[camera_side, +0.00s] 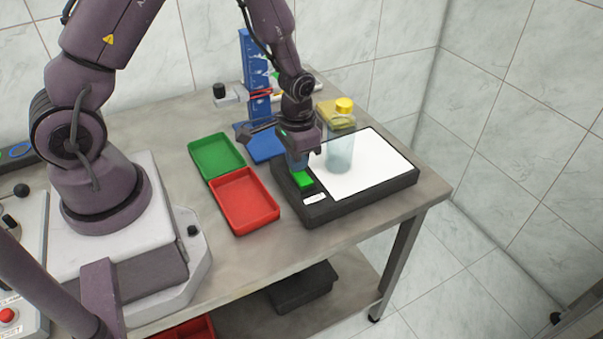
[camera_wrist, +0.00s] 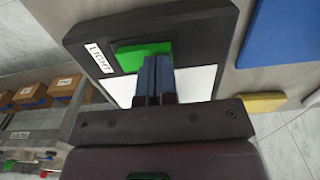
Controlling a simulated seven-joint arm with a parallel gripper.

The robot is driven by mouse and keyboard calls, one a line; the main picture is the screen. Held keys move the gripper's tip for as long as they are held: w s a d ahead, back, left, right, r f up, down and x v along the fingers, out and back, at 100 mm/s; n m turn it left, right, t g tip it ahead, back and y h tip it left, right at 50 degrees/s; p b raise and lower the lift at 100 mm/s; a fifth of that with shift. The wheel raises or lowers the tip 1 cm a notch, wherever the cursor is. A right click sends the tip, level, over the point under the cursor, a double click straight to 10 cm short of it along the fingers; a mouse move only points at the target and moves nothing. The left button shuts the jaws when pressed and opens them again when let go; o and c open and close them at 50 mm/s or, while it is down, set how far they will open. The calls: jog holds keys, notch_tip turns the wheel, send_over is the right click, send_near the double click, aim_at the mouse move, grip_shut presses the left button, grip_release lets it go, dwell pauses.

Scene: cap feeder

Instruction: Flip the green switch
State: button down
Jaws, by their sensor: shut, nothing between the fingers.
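The green switch (camera_side: 303,180) sits on the left end of a black light box with a white panel (camera_side: 375,165). In the wrist view the green switch (camera_wrist: 143,54) lies beside a label reading "LIGHT" (camera_wrist: 99,58). My gripper (camera_side: 299,163) is shut and empty, pointing down at the switch. In the wrist view its blue fingertips (camera_wrist: 155,62) overlap the right part of the switch. I cannot tell whether they touch it.
A green tray (camera_side: 216,156) and a red tray (camera_side: 245,200) lie to the left. A blue feeder stand (camera_side: 254,70) is behind.

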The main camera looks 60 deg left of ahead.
jog(key=shift+f, duration=0.35)
jog(key=shift+r, duration=3.55)
jog(key=shift+s, duration=0.25)
jog(key=s+g, duration=0.1)
jog(key=s, duration=0.1)
notch_tip(320, 180, up, 13)
jog(key=t, duration=0.2)
send_over(289, 180)
jog(key=s+d, duration=0.2)
jog(key=s, duration=0.4)
jog(key=s+d+r+t, duration=0.1)
jog(key=s+r+t, duration=0.3)
jog(key=r, duration=0.5)
jog(key=shift+s+d+t, duration=0.3)
jog(key=shift+s+d, duration=0.05)
jog(key=shift+s, duration=0.4)
